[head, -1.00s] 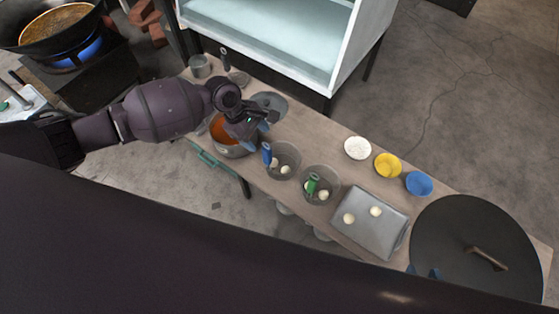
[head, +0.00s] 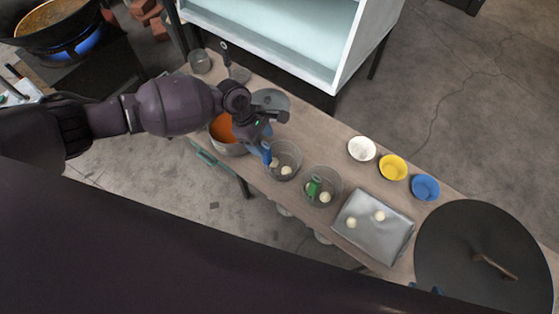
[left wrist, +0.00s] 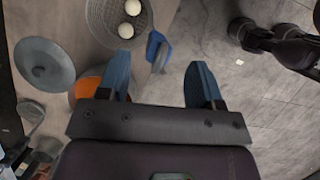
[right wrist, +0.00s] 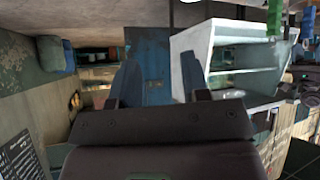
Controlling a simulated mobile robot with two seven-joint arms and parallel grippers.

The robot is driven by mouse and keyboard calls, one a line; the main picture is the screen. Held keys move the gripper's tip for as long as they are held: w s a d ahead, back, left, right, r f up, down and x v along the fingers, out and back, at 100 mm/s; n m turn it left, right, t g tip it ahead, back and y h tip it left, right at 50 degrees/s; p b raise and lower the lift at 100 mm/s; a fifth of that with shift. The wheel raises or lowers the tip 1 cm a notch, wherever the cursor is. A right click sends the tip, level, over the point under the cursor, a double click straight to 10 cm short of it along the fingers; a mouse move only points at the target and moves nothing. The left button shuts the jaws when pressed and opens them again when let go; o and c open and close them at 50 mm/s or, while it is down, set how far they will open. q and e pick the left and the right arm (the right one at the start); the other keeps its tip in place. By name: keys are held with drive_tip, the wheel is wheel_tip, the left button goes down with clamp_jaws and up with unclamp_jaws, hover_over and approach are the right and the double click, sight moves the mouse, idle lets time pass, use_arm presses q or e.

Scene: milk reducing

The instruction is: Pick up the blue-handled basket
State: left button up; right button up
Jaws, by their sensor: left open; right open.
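The blue-handled basket (head: 286,158) is a round wire basket on the table, with pale balls in it. In the left wrist view the basket (left wrist: 105,22) is at the top and its blue handle (left wrist: 158,50) points toward my jaws. My left gripper (head: 268,140) is open; in the left wrist view its fingers (left wrist: 160,80) are apart, with the handle just beyond and between them, not clasped. My right gripper (right wrist: 158,75) is open and empty, facing a shelf and a blue door, away from the table.
A green-handled basket (head: 321,187) stands to the right. A pot of orange liquid (head: 222,130) sits close on the left. A metal tray (head: 373,228), white (head: 361,149), yellow (head: 393,167) and blue bowls (head: 425,188), and a large dark lid (head: 470,260) lie further right.

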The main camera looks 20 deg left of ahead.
sight(263, 148)
use_arm(q)
drive_tip(key=x, duration=0.1)
drive_tip(key=b+x, duration=0.1)
drive_tip(key=x, duration=0.1)
drive_tip(key=shift+a+f, duration=0.25)
drive_tip(key=shift+f, duration=0.1)
drive_tip(key=shift+w+d+f, duration=0.1)
drive_tip(key=shift+d+f, duration=0.15)
drive_tip(key=shift+f, duration=0.05)
drive_tip(key=shift+r, duration=0.15)
drive_tip(key=c, duration=1)
